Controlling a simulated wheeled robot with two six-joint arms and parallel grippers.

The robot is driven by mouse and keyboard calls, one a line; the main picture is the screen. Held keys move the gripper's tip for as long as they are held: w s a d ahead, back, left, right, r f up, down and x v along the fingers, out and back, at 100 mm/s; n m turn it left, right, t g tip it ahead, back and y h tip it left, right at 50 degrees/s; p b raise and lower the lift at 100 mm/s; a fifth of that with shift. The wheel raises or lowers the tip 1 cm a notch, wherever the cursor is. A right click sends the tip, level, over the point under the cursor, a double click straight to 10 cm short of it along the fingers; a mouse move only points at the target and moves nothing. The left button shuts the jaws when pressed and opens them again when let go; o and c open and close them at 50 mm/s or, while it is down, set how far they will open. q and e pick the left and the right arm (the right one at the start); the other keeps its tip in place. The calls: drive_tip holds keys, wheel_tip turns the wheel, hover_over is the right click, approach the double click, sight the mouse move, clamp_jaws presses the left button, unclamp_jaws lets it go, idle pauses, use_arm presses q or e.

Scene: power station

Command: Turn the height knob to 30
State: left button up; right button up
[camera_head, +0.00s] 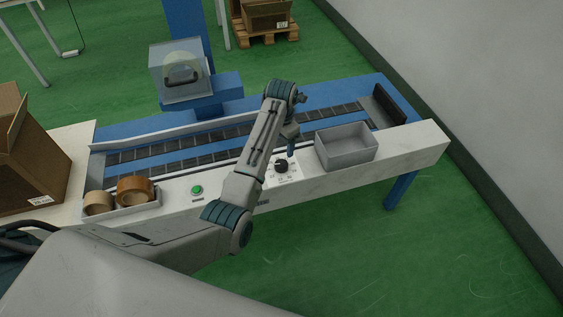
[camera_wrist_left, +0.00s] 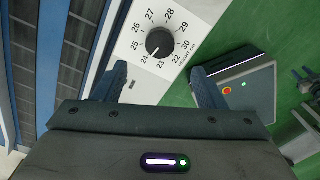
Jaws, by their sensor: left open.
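The height knob (camera_head: 281,166) is a small black dial on the white front panel of the conveyor. In the left wrist view the knob (camera_wrist_left: 160,43) sits inside a printed ring of numbers from the low twenties to 30. Its white mark points down-left in that view, close to 24. My left gripper (camera_head: 292,143) is just above and behind the knob in the head view. In the left wrist view its two fingers (camera_wrist_left: 158,70) are spread apart with nothing between them, and the knob shows beyond the tips, not gripped. My right gripper is not in view.
A green button (camera_head: 196,190) is left of the knob on the panel. An empty grey bin (camera_head: 346,157) stands close on the right. Tape rolls (camera_head: 134,190) sit in a tray at left, beside a cardboard box (camera_head: 30,160). A clear-covered unit (camera_head: 181,72) stands behind the belt.

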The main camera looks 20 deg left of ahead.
sight(281, 163)
use_arm(q)
wheel_tip(281, 163, down, 9)
drive_tip(key=shift+r, duration=0.1)
drive_tip(key=shift+f, duration=0.6)
drive_tip(key=shift+c, duration=1.2)
drive_tip(key=c, duration=0.8)
drive_tip(key=shift+o, duration=0.2)
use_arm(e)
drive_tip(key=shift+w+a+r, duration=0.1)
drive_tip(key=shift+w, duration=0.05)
